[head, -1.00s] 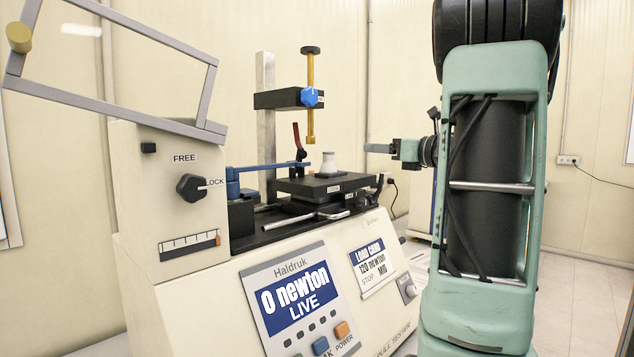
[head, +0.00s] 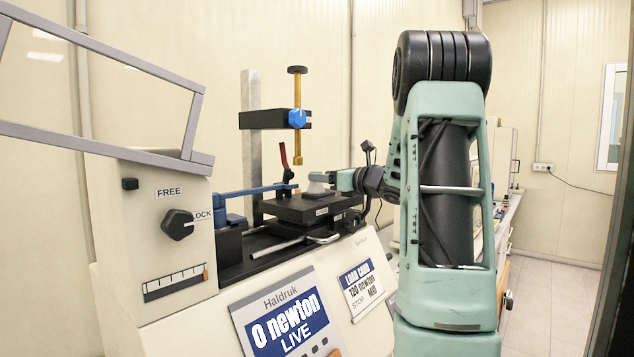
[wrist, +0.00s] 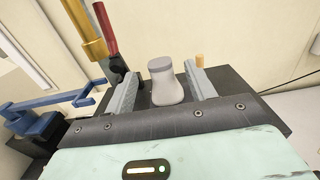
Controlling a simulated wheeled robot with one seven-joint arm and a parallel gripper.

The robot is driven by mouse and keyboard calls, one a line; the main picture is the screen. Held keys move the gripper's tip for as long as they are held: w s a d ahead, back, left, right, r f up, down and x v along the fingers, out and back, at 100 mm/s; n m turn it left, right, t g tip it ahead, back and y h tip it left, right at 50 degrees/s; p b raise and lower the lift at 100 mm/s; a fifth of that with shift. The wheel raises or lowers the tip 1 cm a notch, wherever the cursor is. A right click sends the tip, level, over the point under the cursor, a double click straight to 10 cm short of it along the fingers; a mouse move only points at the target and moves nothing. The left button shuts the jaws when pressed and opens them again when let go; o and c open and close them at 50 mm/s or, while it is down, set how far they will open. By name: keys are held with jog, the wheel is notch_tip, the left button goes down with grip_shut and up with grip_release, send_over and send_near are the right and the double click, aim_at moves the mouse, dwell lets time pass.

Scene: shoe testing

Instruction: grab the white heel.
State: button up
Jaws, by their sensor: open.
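The white heel (wrist: 166,90) stands upright on the tester's black platform, between my open gripper fingers in the wrist view. Gaps show on both sides of it, so the fingers do not appear to touch it. In the head view the heel (head: 317,187) is partly hidden by my gripper (head: 322,177), which reaches in from the right at platform height. My gripper also shows in the wrist view (wrist: 161,88), with one grey finger on each side of the heel.
The black platform (head: 290,209) belongs to the pull tester (head: 150,235). A brass rod (head: 298,135) hangs above it. A red lever (head: 284,157) and a blue bar (head: 262,189) stand left of the heel. The display (head: 287,327) reads 0 newton.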

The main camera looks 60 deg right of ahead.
jog(key=w+p, duration=0.4)
jog(key=w, duration=0.1)
jog(key=shift+d+r, duration=0.2)
jog(key=shift+d, duration=0.1)
jog(key=shift+w+f, duration=0.15)
jog(key=shift+w, duration=0.1)
jog(key=c, duration=1.1)
